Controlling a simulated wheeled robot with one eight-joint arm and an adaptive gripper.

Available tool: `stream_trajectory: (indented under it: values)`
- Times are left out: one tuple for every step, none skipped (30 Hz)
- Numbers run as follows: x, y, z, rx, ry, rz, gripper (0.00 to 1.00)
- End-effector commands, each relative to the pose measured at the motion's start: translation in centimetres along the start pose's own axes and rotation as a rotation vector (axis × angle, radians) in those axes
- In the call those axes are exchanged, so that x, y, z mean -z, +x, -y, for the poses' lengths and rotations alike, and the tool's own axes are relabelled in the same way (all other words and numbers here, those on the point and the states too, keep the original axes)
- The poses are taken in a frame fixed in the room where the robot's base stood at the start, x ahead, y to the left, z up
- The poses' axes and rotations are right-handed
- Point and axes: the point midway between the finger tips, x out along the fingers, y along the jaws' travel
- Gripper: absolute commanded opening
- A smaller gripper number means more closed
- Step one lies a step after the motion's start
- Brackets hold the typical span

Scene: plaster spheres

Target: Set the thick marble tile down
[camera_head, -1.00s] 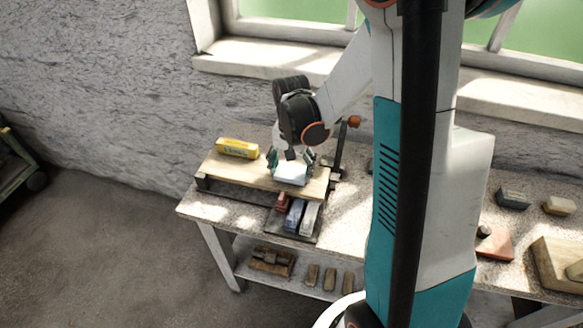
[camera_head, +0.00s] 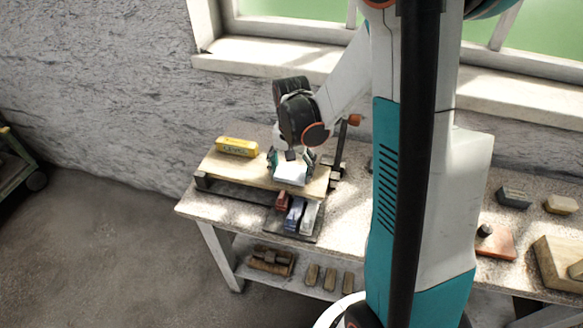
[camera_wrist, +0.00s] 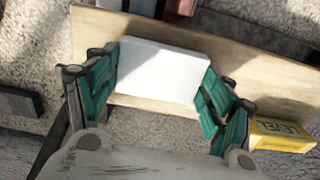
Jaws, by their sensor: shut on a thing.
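The thick marble tile (camera_head: 291,173) is a white block at the right part of a raised wooden board (camera_head: 228,171). In the wrist view the tile (camera_wrist: 160,70) lies flat between the teal fingers of my gripper (camera_wrist: 160,88), one finger at each end. My gripper (camera_head: 291,160) is shut on it from above. The tile is over the board (camera_wrist: 235,60) and looks very close to its surface; I cannot tell if it touches. The fingers hide its two ends.
A yellow box (camera_head: 237,147) lies on the board's left part and also shows in the wrist view (camera_wrist: 282,134). A tray of coloured bars (camera_head: 295,216) stands in front of the board. A clamp-like stand (camera_head: 342,148) is behind right. A red block (camera_head: 495,241) lies far right.

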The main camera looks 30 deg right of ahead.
Motion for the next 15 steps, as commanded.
stream_trajectory:
  values:
    - [0.00,0.16,0.00,0.000,0.000,0.000,0.42]
    - [0.00,0.21,0.00,0.000,0.000,0.000,0.42]
    - [0.00,0.28,0.00,0.000,0.000,0.000,0.42]
    - [0.00,0.34,0.00,0.000,0.000,0.000,0.42]
    - [0.00,0.39,0.00,0.000,0.000,0.000,0.42]
    - [0.01,0.46,0.00,0.000,0.000,0.000,0.42]
    - [0.00,0.51,0.00,0.000,0.000,0.000,0.42]
    - [0.00,0.57,0.00,0.000,0.000,0.000,0.42]
    - [0.00,0.64,0.00,0.000,0.000,0.000,0.42]
    - [0.00,0.57,0.00,0.000,0.000,0.000,0.81]
    - [0.00,0.54,0.00,0.000,0.000,0.000,0.88]
    - [0.00,0.54,0.00,0.000,0.000,0.000,0.97]
    - [0.00,0.53,0.00,0.000,0.000,0.000,0.98]
    - [0.00,0.53,0.00,0.000,0.000,0.000,0.98]
    - [0.00,0.53,0.00,0.000,0.000,0.000,0.98]
